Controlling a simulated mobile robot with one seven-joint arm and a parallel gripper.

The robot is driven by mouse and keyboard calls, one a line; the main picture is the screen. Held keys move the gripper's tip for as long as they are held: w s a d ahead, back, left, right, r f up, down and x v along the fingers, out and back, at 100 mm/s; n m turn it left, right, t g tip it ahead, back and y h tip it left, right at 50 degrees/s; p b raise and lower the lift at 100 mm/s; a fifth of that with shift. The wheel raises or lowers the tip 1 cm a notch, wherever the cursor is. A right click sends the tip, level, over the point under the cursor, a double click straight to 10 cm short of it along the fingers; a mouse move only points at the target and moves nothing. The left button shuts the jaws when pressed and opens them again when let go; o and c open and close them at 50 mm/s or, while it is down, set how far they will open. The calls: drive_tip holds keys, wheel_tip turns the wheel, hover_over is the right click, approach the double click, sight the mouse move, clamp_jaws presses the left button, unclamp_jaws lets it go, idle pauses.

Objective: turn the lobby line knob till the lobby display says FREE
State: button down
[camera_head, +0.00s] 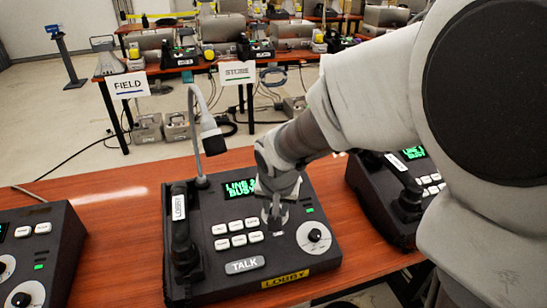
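The lobby phone (215,278) is a dark console on the wooden table, marked with a yellow LOBBY label (286,279). Its display (240,188) shows green text, "LINE" with a partly covered character, and "BUSY" below. The lobby line knob (314,236) is a round white dial with a dark centre at the console's right side. My gripper (275,226) points down over the console, left of the knob and apart from it in the picture. Its fingers are small and I cannot tell whether they are open. Its exact height is unclear.
A handset (181,240) and a gooseneck microphone (207,130) stand at the console's left. White buttons (237,240) and a TALK bar (245,265) lie left of the gripper. Other phones stand at left (40,250) and right (395,180), with bare table (125,230) between.

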drive_tip(key=c, duration=0.6)
unclamp_jaws()
drive_tip(key=p+v, duration=0.4)
drive_tip(key=v, duration=1.3)
drive_tip(key=shift+r+p, duration=0.15)
drive_tip(key=shift+p, duration=0.15)
drive_tip(key=shift+s+r, duration=0.1)
drive_tip(key=s+d+r+n+t+p, duration=0.1)
drive_tip(key=s+d+r+n+p, duration=0.1)
drive_tip(key=s+d+r+p, duration=0.9)
drive_tip(key=shift+s+d+r+p, duration=0.35)
drive_tip(key=shift+d+r, duration=0.35)
drive_tip(key=shift+d, duration=0.1)
